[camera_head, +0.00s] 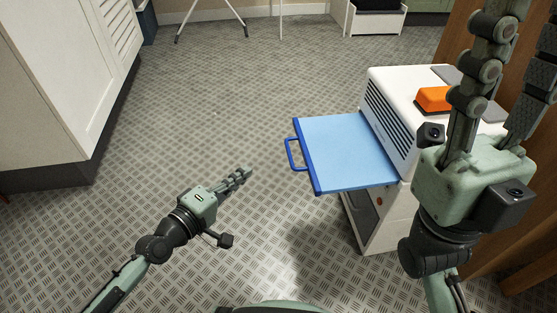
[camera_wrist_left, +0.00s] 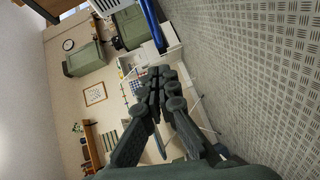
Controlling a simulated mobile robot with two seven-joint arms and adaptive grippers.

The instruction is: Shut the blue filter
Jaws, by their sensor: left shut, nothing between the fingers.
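The blue filter (camera_head: 345,150) is a light blue flat panel. It sticks out to the left from a white machine (camera_head: 392,105), with a darker blue front edge and a blue loop handle (camera_head: 292,154). In the left wrist view a blue strip, apparently the filter's edge (camera_wrist_left: 152,22), shows at the top. My left gripper (camera_head: 244,173) is shut and empty, apart from the handle, to its left and nearer to me. Its closed fingers also show in the left wrist view (camera_wrist_left: 162,78). My right gripper (camera_head: 518,50) has its fingers spread, in front of the machine's right side.
An orange object (camera_head: 434,99) sits on top of the machine. A white cabinet (camera_head: 65,90) stands at the left, and wooden panels are at the right. The metal-patterned floor (camera_head: 230,110) between cabinet and machine is clear. Tripod legs (camera_head: 190,22) stand at the back.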

